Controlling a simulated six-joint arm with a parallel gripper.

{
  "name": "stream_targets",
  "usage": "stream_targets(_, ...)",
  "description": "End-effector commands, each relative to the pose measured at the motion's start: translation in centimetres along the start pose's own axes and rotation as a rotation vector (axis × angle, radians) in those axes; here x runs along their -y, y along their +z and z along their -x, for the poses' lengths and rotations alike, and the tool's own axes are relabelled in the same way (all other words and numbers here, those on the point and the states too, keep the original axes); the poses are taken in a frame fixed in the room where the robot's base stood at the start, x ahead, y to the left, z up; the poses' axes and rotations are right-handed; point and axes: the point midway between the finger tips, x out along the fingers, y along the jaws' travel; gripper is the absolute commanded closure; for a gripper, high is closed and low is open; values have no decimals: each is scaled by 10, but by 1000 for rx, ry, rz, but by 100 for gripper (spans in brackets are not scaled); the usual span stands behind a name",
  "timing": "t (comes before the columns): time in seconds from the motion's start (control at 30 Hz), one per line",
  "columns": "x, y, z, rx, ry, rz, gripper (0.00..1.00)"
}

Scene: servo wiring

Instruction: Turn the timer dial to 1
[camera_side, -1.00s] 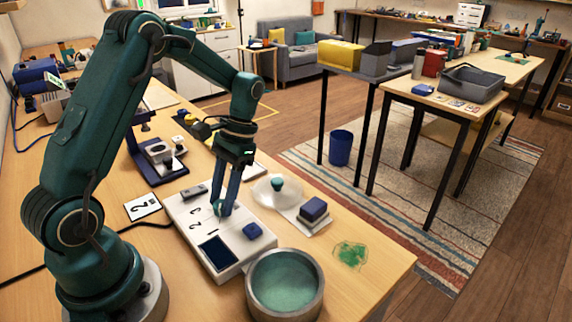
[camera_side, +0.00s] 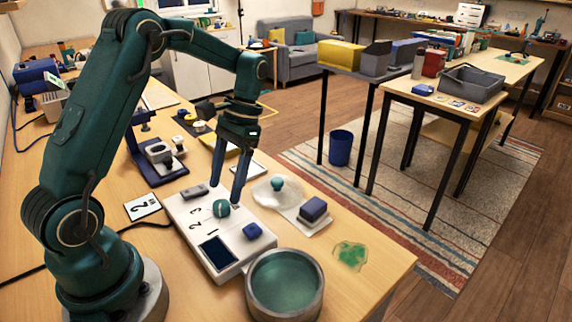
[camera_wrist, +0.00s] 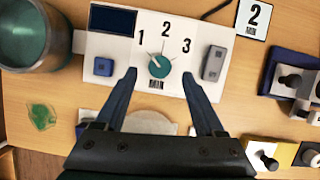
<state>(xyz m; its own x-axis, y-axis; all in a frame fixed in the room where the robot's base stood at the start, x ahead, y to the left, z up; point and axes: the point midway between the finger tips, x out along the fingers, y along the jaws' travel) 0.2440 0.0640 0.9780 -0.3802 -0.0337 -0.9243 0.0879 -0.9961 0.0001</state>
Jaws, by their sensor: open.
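The timer panel (camera_side: 187,213) is a pale box with a dark screen (camera_side: 217,252) and a blue button (camera_side: 252,231). Its teal round dial (camera_side: 221,208) shows in the wrist view (camera_wrist: 159,66), below the printed 1, 2 and 3. A white mark on the dial seems to point up and left toward the 1, but it is small. My gripper (camera_side: 226,193) is open and empty above the panel. In the wrist view its fingers (camera_wrist: 159,76) stand wide on either side of the dial, apart from it.
A round metal bowl with teal contents (camera_side: 285,285) stands at the panel's front right. A grey switch block (camera_wrist: 214,63) is on the panel. A card printed 2 (camera_side: 142,207) lies to the left. A clear dish with a teal knob (camera_side: 277,184) and a blue block (camera_side: 313,209) are to the right.

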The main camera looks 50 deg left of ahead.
Motion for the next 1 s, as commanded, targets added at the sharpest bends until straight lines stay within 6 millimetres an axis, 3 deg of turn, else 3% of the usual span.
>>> stream_targets(0.2,0,0,16,-1,0,-1,29)
stream_targets(0.57,-1,0,18,0,-1,-3,29)
stream_targets(0.7,-6,2,34,-56,-22,-19,29)
stream_targets(1.0,-40,48,82,-286,-81,-91,29)
